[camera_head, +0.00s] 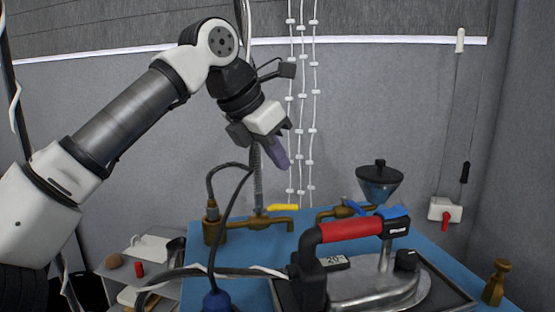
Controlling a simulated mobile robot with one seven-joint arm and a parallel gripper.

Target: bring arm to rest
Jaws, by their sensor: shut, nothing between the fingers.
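My arm reaches in from the left of the head view and bends down at the elbow. My gripper (284,147) hangs in the air above the blue-topped table (255,262), near the middle of the picture. Its fingers point down and to the right, are shut and hold nothing. It is clear of the objects on the table.
An iron with a red handle (349,230) stands on a dark tray (456,291) at the front right. A brass tap (262,223) and a blue funnel (379,187) are behind it. White knotted cords (302,100) hang behind my gripper. A low shelf (118,271) stands at left.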

